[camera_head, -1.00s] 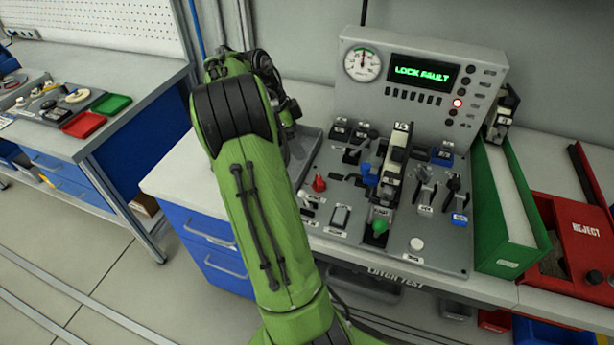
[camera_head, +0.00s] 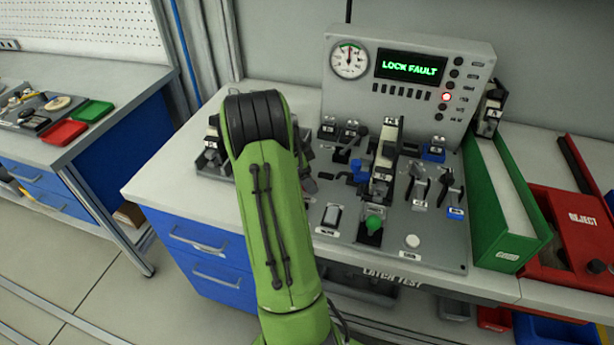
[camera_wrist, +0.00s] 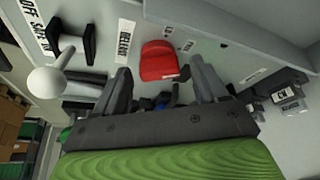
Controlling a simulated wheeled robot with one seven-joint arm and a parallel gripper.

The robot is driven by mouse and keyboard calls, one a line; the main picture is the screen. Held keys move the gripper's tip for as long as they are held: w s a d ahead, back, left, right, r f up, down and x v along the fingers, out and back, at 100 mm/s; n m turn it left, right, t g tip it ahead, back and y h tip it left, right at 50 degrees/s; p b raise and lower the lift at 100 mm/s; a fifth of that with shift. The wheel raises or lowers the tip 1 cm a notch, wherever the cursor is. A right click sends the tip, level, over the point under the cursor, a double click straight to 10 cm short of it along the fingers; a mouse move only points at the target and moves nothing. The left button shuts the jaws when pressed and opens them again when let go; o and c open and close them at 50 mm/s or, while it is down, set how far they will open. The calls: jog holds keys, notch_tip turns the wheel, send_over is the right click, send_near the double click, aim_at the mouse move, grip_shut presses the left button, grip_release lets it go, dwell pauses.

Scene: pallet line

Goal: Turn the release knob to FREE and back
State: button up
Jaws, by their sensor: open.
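The red release knob (camera_wrist: 158,62) shows in the wrist view on the grey panel, beside a white label that seems to read RELEASE (camera_wrist: 125,41). My gripper (camera_wrist: 160,74) is open, its two dark fingers apart with the knob ahead, roughly between their tips. I see no contact, and cannot tell how much gap is left. In the head view my green arm hides the knob and gripper. The latch test panel (camera_head: 336,238) carries a display (camera_head: 411,68) reading LOCK FAULT, with a red lamp (camera_head: 446,97) lit.
A white ball-ended lever (camera_wrist: 45,82) stands left of my fingers in the wrist view. In the head view a green-topped lever (camera_head: 373,224) and a tall clamp (camera_head: 384,160) rise from the panel. A green bin (camera_head: 517,225) and red REJECT box (camera_head: 580,240) stand at right.

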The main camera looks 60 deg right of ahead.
jog(key=c, duration=1.1)
jog(key=shift+o, duration=0.2)
jog(key=shift+n+b, duration=0.3)
jog(key=n+h+b, duration=0.1)
jog(key=n+b, duration=0.1)
jog(key=shift+n+t, duration=0.4)
jog(key=n+t+b, duration=0.1)
jog(key=n, duration=0.1)
jog(key=shift+s+n+h, duration=0.15)
jog(key=shift+n+h, duration=0.15)
jog(key=n+t+b, duration=0.2)
jog(key=n, duration=0.4)
jog(key=shift+s+a, duration=0.1)
jog(key=o, duration=1.1)
jog(key=shift+c, duration=0.2)
